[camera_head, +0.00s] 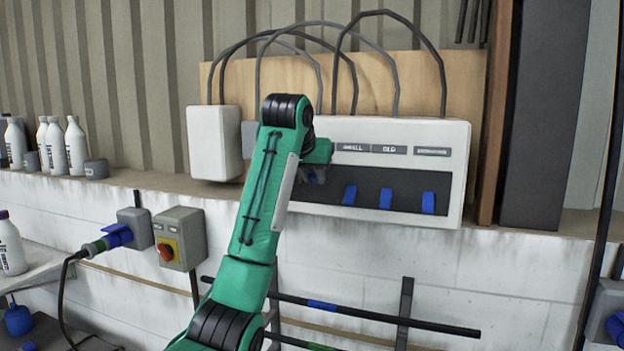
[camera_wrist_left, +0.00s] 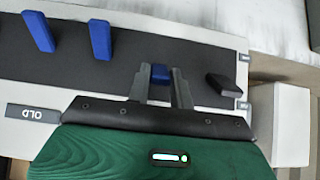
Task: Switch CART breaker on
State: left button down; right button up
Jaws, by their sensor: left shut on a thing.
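A white breaker panel (camera_head: 455,172) with a dark recessed strip stands on the ledge. Three blue levers (camera_head: 349,195), (camera_head: 385,198), (camera_head: 428,203) hang downward in it, below labels, one reading OLD (camera_head: 389,149). My left gripper (camera_head: 316,174) is at the strip's left part. In the left wrist view, my left gripper (camera_wrist_left: 161,82) has its fingers on both sides of another blue lever (camera_wrist_left: 160,72). A black lever (camera_wrist_left: 222,85) sits beside it. The held lever's label is hidden, so I cannot read CART. My right gripper is out of view.
A white box (camera_head: 214,143) stands left of the panel, with black cables arching above. Bottles (camera_head: 75,146) line the ledge at left. A grey box with a red-orange knob (camera_head: 167,250) and a plugged socket (camera_head: 135,228) are on the wall below.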

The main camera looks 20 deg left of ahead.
pick_arm(q)
jog(key=shift+w+r+g, duration=0.1)
jog(key=shift+r+g, duration=0.05)
jog(key=shift+g, duration=0.15)
dwell(0.4)
jog(key=c, duration=1.2)
grip_release()
jog(key=shift+w, duration=0.1)
jog(key=shift+c, duration=0.2)
jog(key=shift+r, duration=0.1)
jog(key=shift+b+v, duration=0.95)
jog(key=shift+v, duration=0.15)
jog(key=b+v, duration=0.3)
jog(key=v, duration=0.8)
